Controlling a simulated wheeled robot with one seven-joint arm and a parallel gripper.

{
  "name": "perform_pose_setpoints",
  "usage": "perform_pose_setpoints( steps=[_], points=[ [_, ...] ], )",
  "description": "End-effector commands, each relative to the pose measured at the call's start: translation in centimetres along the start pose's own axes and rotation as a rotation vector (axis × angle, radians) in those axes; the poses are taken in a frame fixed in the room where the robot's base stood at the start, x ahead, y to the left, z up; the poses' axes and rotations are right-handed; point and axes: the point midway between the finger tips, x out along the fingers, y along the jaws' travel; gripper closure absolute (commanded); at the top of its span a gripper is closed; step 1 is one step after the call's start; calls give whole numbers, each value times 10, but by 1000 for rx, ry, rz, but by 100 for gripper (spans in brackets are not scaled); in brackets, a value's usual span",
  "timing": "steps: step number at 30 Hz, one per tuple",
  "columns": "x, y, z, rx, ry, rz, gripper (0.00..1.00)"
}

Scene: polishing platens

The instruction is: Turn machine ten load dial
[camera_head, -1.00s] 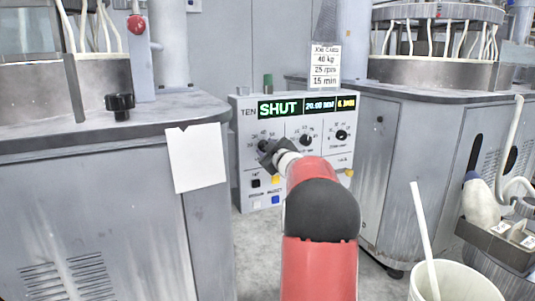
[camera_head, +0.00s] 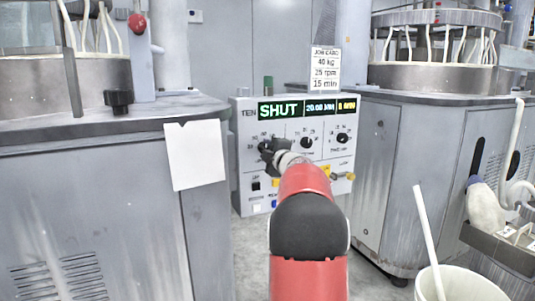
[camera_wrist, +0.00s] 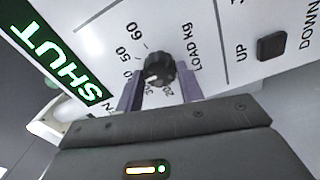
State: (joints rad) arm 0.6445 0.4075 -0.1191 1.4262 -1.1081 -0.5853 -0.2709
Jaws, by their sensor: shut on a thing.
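Machine ten's control box (camera_head: 345,110) stands between two machines, with "TEN" and a green "SHUT" on its display (camera_head: 306,108). The load dial (camera_wrist: 160,66) is a black knob labelled "LOAD kg" on a printed scale that includes 50 and 60. My gripper (camera_wrist: 160,88) is shut on the load dial, with one finger on each side. A pale mark on the knob faces the lower left of the wrist view, but I cannot read its exact value. In the head view my gripper (camera_head: 271,151) hides most of the dial.
Two more black dials, a middle one (camera_head: 306,143) and a right one (camera_head: 342,138), sit to the right. A job card (camera_head: 324,68) above reads 40 kg, 25 rpm, 15 min. Buttons lie below the dials. A white bucket (camera_head: 455,283) stands at lower right.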

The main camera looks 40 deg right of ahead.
Motion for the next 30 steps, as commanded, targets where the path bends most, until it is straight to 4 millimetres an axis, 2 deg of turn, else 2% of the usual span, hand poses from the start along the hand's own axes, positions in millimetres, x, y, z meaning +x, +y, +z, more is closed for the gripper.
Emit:
perform_pose_setpoints(
  steps=[15,16,20,21,30],
  points=[
    [0,-1,0,-18,1,-2,85],
    [0,-1,0,-18,1,-2,60],
    [0,-1,0,-18,1,-1,43],
    [0,-1,0,-18,1,-1,41],
    [-3,0,0,-18,0,-1,41]
  ],
)
